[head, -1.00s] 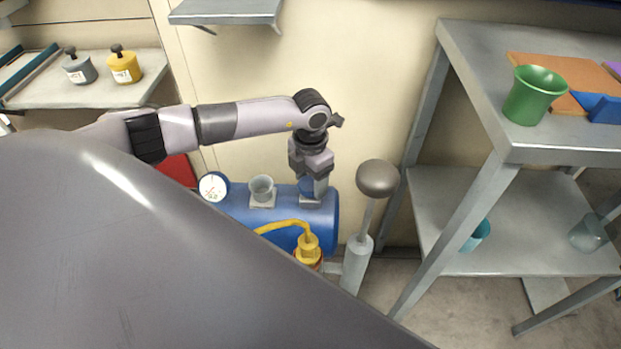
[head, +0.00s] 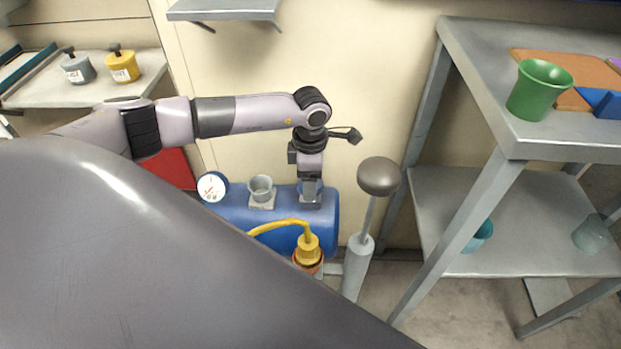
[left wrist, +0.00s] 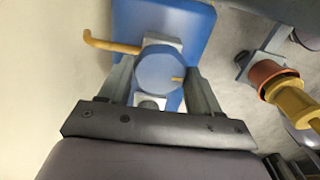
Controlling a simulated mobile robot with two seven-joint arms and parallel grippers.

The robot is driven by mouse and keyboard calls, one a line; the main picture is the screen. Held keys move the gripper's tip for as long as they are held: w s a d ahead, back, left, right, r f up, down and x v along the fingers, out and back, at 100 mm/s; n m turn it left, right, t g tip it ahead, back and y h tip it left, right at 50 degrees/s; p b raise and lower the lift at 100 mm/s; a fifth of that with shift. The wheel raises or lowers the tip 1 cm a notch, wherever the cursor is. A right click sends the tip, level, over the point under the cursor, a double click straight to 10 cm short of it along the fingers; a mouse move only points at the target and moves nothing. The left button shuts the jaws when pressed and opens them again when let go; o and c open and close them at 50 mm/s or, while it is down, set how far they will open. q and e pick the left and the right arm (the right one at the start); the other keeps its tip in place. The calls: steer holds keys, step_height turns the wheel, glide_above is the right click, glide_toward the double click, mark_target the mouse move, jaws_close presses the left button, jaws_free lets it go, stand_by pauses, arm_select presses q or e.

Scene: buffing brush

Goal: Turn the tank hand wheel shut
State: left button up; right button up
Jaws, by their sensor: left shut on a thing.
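The blue tank (head: 260,230) lies on its side below the wall, with a round gauge (head: 212,187) at its left end. Its hand wheel is a blue round knob (left wrist: 160,68) with a small tan mark near its right edge in the left wrist view. My left gripper (head: 310,193) points down at the right part of the tank. Its fingers lie on both sides of the knob and are shut on it, which also shows in the left wrist view (left wrist: 161,85). In the head view the gripper mostly hides the knob. My right gripper is in neither view.
A grey cup-like fitting (head: 261,187) stands on the tank left of the gripper. A yellow hose connector (head: 307,248) sits in front. A pump with a dark round knob (head: 379,176) stands close on the right, beside a grey table (head: 470,70) holding a green cup (head: 540,90).

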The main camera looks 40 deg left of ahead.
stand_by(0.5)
arm_select(q)
steer(key=o, duration=1)
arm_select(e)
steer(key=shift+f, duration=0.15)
arm_select(q)
steer(key=shift+o, duration=0.2)
steer(key=shift+r, duration=0.3)
step_height(320, 180, up, 6)
steer(key=shift+f+p, duration=0.1)
steer(key=shift+p, duration=0.7)
steer(key=shift+r, duration=0.4)
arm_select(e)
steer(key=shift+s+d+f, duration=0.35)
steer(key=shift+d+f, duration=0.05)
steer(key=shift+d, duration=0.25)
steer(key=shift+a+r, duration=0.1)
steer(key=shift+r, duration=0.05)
